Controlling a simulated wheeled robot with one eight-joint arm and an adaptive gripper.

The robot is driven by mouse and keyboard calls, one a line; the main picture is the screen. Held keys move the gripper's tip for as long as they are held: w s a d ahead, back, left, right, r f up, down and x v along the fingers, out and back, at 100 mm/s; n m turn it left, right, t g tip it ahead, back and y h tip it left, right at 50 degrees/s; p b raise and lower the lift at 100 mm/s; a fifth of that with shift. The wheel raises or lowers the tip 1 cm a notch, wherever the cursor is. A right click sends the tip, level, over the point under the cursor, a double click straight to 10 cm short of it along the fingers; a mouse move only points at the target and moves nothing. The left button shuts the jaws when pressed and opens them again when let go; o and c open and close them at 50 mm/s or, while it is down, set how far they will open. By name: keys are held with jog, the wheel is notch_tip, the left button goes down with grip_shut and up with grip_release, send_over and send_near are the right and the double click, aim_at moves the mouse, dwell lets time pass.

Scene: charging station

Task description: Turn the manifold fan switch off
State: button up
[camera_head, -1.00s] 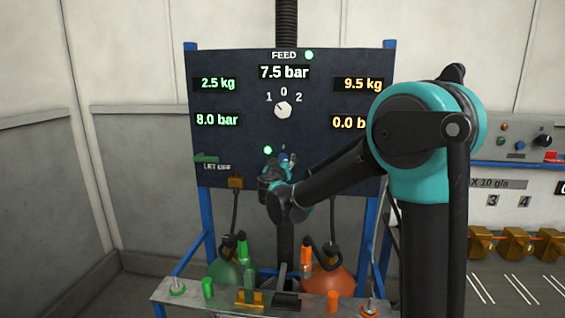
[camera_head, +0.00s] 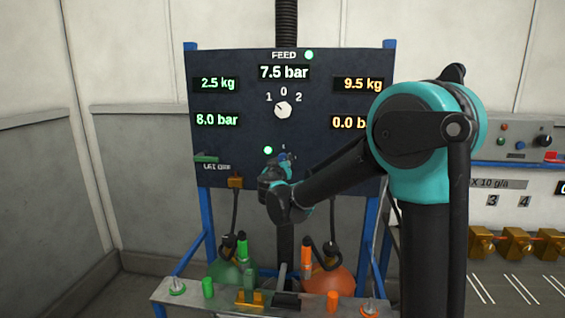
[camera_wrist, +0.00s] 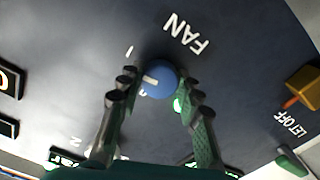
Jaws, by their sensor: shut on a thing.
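The manifold fan switch is a round blue knob (camera_wrist: 160,84) with a white pointer mark, below the FAN label (camera_wrist: 186,34) on the dark panel. In the wrist view the mark points toward the left side of the picture; I cannot tell exactly which position it is at. My gripper (camera_wrist: 155,88) has its two green-and-black fingers on either side of the knob, shut on it. In the head view my gripper (camera_head: 283,160) is at the lower middle of the panel, and the knob is mostly hidden by it.
A green lamp (camera_head: 268,150) glows beside the gripper. The white feed dial (camera_head: 283,110) sits above it on the panel. Green (camera_head: 229,275) and orange (camera_head: 333,284) tanks with hoses stand below, behind a narrow bench. A brass-valve station is at right.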

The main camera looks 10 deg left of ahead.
jog(key=shift+r+n, duration=0.1)
jog(key=shift+n, duration=8.1)
jog(key=o, duration=1.2)
jog(key=shift+c, duration=0.2)
jog(key=shift+s, duration=0.1)
jog(key=s, duration=1.1)
jog(key=shift+s+a, duration=0.2)
jog(key=shift+s, duration=0.2)
